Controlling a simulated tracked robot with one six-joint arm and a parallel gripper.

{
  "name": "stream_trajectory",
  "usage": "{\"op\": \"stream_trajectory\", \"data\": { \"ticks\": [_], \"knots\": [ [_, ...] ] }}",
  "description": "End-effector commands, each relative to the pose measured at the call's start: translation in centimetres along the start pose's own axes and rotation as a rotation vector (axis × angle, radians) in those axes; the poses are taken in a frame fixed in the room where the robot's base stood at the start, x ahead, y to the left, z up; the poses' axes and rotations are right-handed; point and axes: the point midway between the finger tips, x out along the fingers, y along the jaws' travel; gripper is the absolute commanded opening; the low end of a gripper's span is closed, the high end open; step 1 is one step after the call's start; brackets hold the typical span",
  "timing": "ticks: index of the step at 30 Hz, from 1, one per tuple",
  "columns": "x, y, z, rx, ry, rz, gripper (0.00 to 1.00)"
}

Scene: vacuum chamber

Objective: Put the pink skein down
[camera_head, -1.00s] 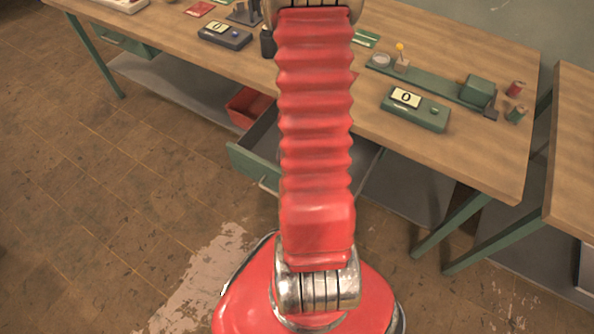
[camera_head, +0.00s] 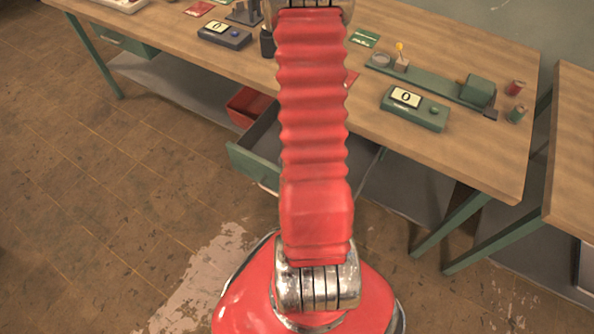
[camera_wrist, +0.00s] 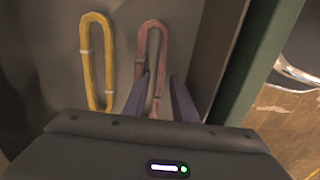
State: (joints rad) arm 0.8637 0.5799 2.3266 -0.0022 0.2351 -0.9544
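The pink skein (camera_wrist: 152,26) is a long narrow loop on a dark grey surface in the wrist view. Its lower part runs between and behind my fingers. My gripper (camera_wrist: 159,80) has its two dark fingers apart, with a gap on each side of the strand showing between them. I see no finger clearly pressing on the skein. A yellow skein (camera_wrist: 83,50) lies to the left, apart from the pink one. In the head view my arm hides the gripper and both skeins.
An open green drawer (camera_head: 250,165) hangs under the workbench (camera_head: 455,155), with a red bin (camera_head: 248,107) beside it. In the wrist view a green wall (camera_wrist: 262,70) stands to the right, with a metal handle (camera_wrist: 295,72) beyond. Floor at left is clear.

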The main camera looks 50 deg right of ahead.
Motion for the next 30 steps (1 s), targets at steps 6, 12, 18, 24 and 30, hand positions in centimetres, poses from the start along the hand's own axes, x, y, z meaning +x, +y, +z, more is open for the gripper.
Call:
{"op": "stream_trajectory", "data": {
  "ticks": [6, 12, 18, 24, 30],
  "knots": [
    [0.0, 0.0, 0.0, 0.0, 0.0, 0.0, 0.27],
    [-0.4, 0.0, 0.0, 0.0, 0.001, 0.001, 0.27],
    [-1.9, 0.1, -0.1, 0.0, 0.002, 0.002, 0.27],
    [-4.1, 0.0, -0.1, 0.0, 0.001, 0.002, 0.27],
    [-6.3, 0.0, -0.1, -0.001, 0.002, 0.003, 0.27]
  ]
}}
